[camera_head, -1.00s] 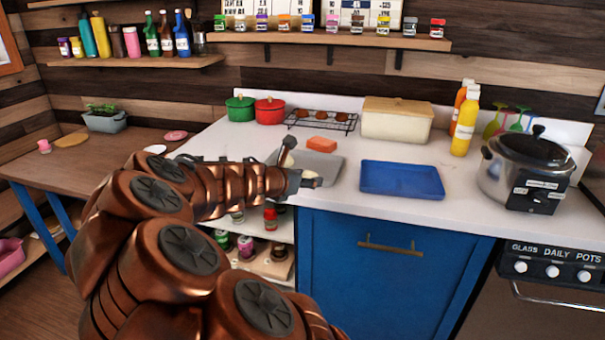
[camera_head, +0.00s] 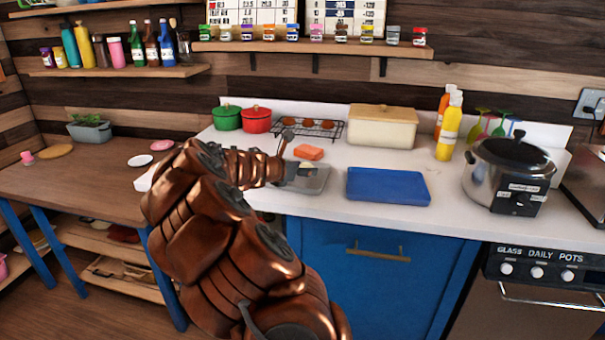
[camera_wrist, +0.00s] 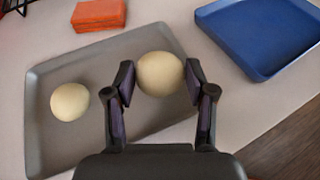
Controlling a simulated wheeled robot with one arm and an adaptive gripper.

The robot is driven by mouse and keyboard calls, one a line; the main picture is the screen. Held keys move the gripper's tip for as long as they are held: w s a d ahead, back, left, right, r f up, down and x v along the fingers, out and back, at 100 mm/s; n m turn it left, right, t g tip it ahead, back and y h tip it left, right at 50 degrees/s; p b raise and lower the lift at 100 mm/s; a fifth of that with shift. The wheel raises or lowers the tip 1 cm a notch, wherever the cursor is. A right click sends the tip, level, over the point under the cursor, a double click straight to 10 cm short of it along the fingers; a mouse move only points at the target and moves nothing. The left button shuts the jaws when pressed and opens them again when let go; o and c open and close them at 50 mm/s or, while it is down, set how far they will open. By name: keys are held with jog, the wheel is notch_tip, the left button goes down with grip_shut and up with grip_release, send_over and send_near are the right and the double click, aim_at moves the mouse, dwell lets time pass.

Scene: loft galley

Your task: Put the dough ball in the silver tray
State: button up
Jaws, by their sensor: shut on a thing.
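The silver tray (camera_wrist: 146,125) lies flat on the counter and fills the left and middle of the wrist view. In the head view the tray (camera_head: 315,184) is partly hidden by my arm. My gripper (camera_wrist: 158,82) is shut on a pale round dough ball (camera_wrist: 160,73), held between its two fingertips over the right part of the tray. Whether the held ball touches the tray is not clear. A second dough ball (camera_wrist: 70,101) sits in the tray on the left. In the head view my gripper (camera_head: 304,170) is over the tray.
A blue tray (camera_head: 388,187) lies right of the silver tray. An orange block (camera_head: 308,152) lies just behind it. A wire rack (camera_head: 318,130) with brown items, a cream box (camera_head: 382,126) and red pot (camera_head: 256,119) stand farther back. A large cooker (camera_head: 508,170) stands right.

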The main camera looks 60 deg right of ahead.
aim_at(302, 181)
jog(key=shift+w+d+f, duration=0.1)
jog(key=shift+w+d, duration=0.4)
jog(key=shift+d, duration=0.25)
jog(key=shift+w+d+f, duration=0.1)
jog(key=shift+w+d, duration=0.4)
jog(key=shift+d, duration=0.25)
jog(key=shift+a+f, duration=0.1)
jog(key=shift+f, duration=1.65)
jog(key=shift+f, duration=0.1)
jog(key=o, duration=1.1)
jog(key=shift+o, duration=0.2)
jog(key=shift+r+p, duration=0.2)
jog(key=shift+p, duration=0.1)
jog(key=shift+b+v, duration=0.4)
jog(key=shift+v, duration=5.6)
